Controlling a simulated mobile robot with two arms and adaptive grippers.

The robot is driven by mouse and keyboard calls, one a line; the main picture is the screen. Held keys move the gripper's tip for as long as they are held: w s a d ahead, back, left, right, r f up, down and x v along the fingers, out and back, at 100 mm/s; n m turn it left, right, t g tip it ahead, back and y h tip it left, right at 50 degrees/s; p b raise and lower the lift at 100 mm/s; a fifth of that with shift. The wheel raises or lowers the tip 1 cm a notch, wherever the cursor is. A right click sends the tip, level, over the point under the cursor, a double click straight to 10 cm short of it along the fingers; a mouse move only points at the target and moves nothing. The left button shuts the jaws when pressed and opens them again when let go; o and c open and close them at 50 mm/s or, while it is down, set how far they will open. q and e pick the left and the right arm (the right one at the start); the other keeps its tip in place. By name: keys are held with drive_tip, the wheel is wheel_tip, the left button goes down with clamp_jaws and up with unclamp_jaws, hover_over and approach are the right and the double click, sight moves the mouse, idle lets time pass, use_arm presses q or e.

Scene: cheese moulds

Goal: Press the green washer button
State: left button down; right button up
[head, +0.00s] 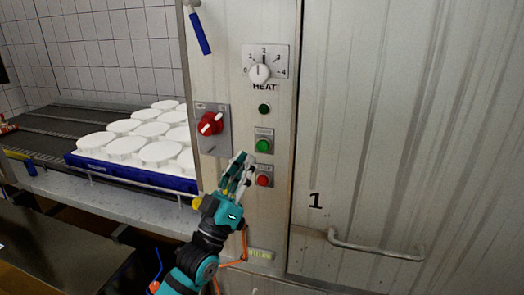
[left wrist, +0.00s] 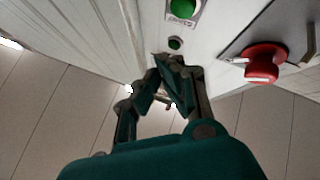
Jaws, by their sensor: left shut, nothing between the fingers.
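The green button (head: 263,145) sits on a small grey plate on the steel panel, between a small dark green lamp (head: 263,108) above and a red button (head: 264,181) below. My left gripper (head: 241,160) is shut and empty, its fingertips pointing up at the panel just left of and slightly below the green button. In the left wrist view the green button (left wrist: 183,8) is cut by the top edge, and my left fingertips (left wrist: 164,66) show below it. I see a gap to the button in the picture; whether the fingers touch the panel I cannot tell. My right gripper is out of view.
A red rotary switch (head: 210,124) sticks out of the panel left of my fingers. A heat dial (head: 260,72) is above. A blue tray (head: 130,172) of white moulds stands on the conveyor at left. A door handle (head: 375,247) projects at lower right.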

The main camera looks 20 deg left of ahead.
sight(263, 146)
use_arm(q)
drive_tip(key=w+b, duration=0.1)
drive_tip(key=w, duration=0.4)
drive_tip(key=shift+d, duration=0.1)
idle(0.8)
drive_tip(key=shift+w+b, duration=0.1)
drive_tip(key=shift+b, duration=0.2)
idle(0.3)
drive_tip(key=shift+w, duration=0.35)
drive_tip(key=shift+w+b, duration=0.35)
drive_tip(key=shift+w, duration=0.15)
idle(0.6)
drive_tip(key=shift+s, duration=0.15)
idle(0.3)
drive_tip(key=shift+s+p, duration=0.45)
drive_tip(key=shift+s, duration=0.35)
